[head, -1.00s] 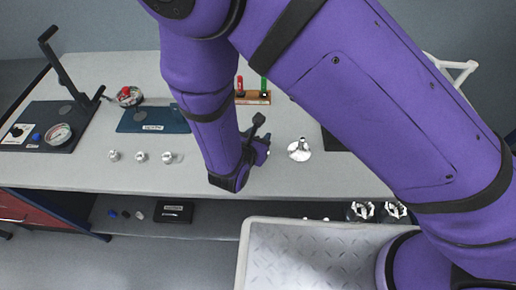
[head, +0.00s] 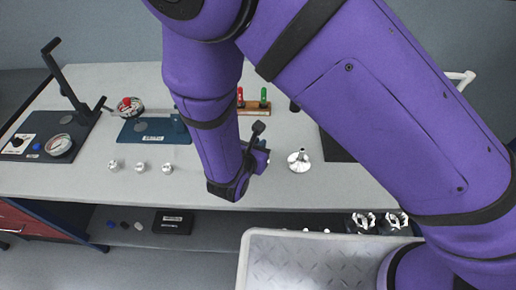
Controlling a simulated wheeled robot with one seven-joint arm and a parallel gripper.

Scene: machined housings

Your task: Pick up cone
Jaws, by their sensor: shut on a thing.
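A shiny silver flared piece, shaped like a cone with a narrow neck (head: 299,161), rests on the grey bench right of my gripper. In this view a strip of bare bench shows between the two. My gripper (head: 263,160) is low over the front part of the bench, at the end of my purple arm. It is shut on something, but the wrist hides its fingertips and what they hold.
Several small silver knobs (head: 140,167) stand left on the bench (head: 75,185). Behind them are a blue plate (head: 155,131), a round dish with a red part (head: 129,106) and a wooden block with red and green pegs (head: 254,107). A pale tray (head: 300,265) is in front.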

